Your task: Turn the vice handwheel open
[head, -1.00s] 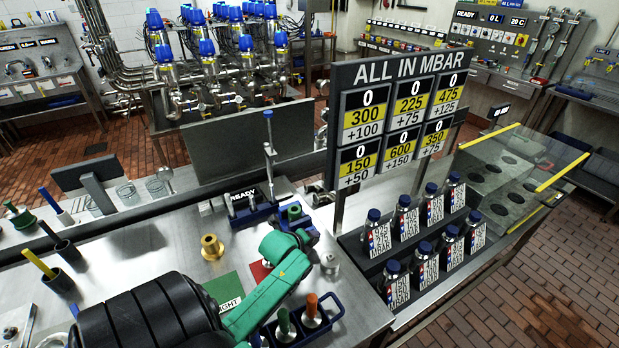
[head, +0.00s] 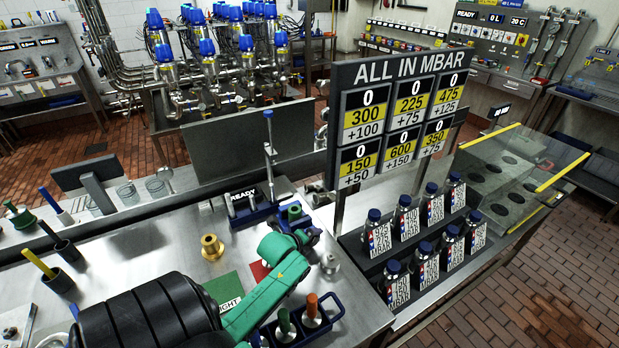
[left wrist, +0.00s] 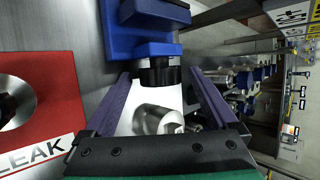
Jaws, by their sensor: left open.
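The blue vice (head: 252,214) stands on the bench beside a READY sign, partly behind my left gripper. In the left wrist view a blue block (left wrist: 152,48) shows at the top, with a short black round knob (left wrist: 160,74), which looks like the handwheel, on its near side. My left gripper (head: 297,222) is by the vice's right end. In the left wrist view its two purple fingers (left wrist: 158,82) are spread, one on each side of the black knob. I cannot tell whether they touch it. My right gripper is not in view.
A steel fitting (head: 329,263) stands right of my left gripper. A brass fitting (head: 212,247) stands to its left. A red LEAK mat (left wrist: 50,105) and a green mat (head: 229,288) lie on the bench. Labelled bottles (head: 405,218) stand in a rack at right.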

